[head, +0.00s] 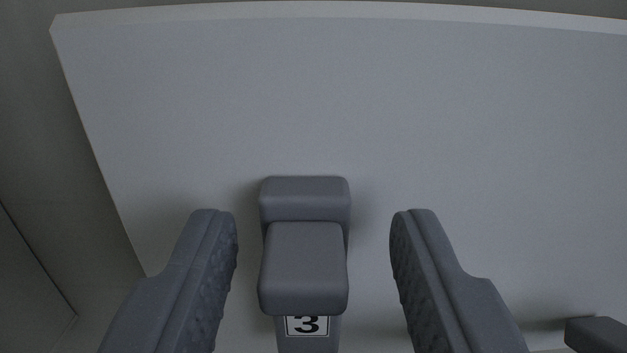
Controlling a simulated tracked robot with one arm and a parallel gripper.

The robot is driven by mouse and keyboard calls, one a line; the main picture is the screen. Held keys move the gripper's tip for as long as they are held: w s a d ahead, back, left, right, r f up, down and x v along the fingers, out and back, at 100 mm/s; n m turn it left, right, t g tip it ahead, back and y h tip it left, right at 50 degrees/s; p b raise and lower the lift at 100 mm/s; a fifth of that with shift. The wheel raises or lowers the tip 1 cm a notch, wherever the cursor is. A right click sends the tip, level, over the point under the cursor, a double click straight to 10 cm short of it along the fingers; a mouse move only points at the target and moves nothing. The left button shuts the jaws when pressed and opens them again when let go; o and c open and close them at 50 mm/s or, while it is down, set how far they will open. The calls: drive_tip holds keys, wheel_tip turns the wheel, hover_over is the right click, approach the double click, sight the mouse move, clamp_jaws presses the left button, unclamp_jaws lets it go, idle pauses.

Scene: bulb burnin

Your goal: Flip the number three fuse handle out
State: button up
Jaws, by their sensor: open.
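The number three fuse handle (303,268) is a dark grey block with rounded edges in the lower middle of the head view. It sits in front of a similar grey block (304,193) against the pale panel (320,100). A white label with a black 3 (307,326) shows just below the handle, cut close to the picture's bottom edge. My gripper (314,225) is open, with one textured finger on each side of the handle. A gap shows between the handle and each finger, so neither touches it.
The panel's left edge slants down the left side, with a darker wall (40,180) beyond it. Another dark grey block (597,334) shows at the bottom right corner, partly cut off. The panel above the handle is bare.

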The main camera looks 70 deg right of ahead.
drive_tip(key=shift+w+d, duration=0.2)
drive_tip(key=shift+d, duration=0.25)
